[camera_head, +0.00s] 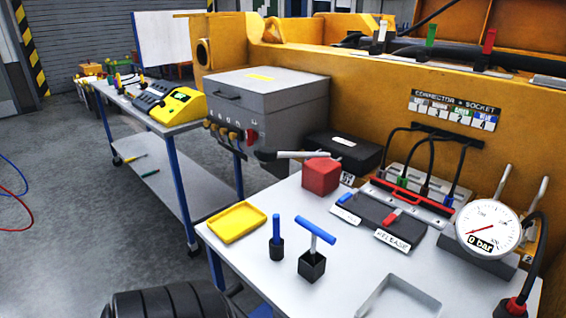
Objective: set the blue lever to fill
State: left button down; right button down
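In the head view a dark valve panel (376,212) lies on the grey bench, with a small blue lever (348,196) on its left and a small red lever (393,215) on its right. A white label (345,215) sits in front of the blue lever; its word is too small to read surely. The label (392,240) by the red lever reads RELEASE. I cannot tell which setting the blue lever is in. A round gauge (489,228) to the right reads 0 bar. Neither of my grippers is in view.
A blue T-handle (315,230) and a blue peg (276,229) stand in black blocks at the front. A yellow tray (237,222) lies left. A red block (321,176) with a long handle stands behind, left of the panel. A red bar and cables (433,165) lie behind the panel.

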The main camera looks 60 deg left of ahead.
aim_at(353, 193)
jog(key=k+j, duration=0.15)
jog(key=j, duration=0.25)
jog(key=k+j, duration=0.1)
jog(key=j, duration=0.3)
jog(key=k+j, duration=0.15)
jog(key=j, duration=0.25)
jog(key=k+j, duration=0.1)
jog(key=j, duration=0.25)
